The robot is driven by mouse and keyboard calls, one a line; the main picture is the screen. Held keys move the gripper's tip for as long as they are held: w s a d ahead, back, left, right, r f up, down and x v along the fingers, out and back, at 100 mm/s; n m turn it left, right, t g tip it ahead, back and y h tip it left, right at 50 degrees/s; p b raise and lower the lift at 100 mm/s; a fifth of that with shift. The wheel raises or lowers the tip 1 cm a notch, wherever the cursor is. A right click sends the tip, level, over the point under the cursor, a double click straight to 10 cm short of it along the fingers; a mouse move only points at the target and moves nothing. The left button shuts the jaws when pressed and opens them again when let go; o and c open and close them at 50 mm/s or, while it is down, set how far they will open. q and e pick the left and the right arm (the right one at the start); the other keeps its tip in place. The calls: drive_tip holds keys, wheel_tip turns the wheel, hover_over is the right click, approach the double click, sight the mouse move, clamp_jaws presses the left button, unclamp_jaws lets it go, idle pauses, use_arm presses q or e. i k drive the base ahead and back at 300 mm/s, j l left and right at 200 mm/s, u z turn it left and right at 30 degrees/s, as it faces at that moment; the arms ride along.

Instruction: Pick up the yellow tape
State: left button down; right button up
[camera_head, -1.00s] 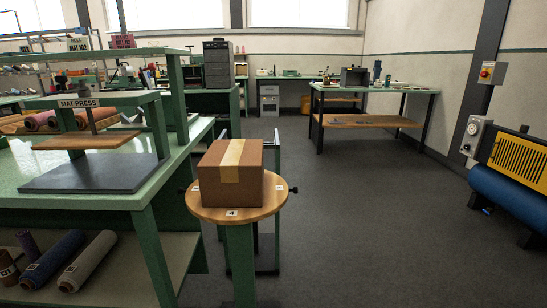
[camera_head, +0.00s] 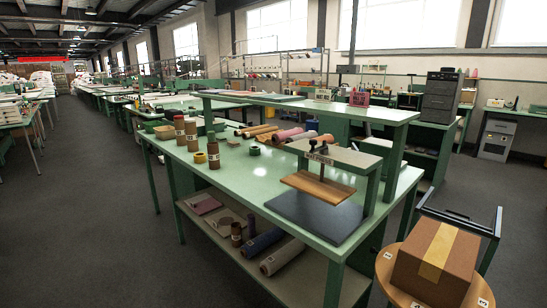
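A small yellow roll, which looks like the yellow tape (camera_head: 200,157), sits on the green-topped table (camera_head: 262,187) near its left part. A brown roll (camera_head: 213,156) stands just right of it, and another brown roll (camera_head: 191,136) stands just behind it. A small green roll (camera_head: 255,151) lies farther right on the same tabletop. Neither of my grippers is in view.
A mat press (camera_head: 318,190) stands at the table's right end, below a raised green shelf (camera_head: 305,106). A taped cardboard box (camera_head: 433,262) on a round stool (camera_head: 393,289) stands at lower right. The floor (camera_head: 85,210) left of the table is clear.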

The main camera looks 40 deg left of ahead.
sight(201, 157)
drive_tip(key=u, duration=1.9)
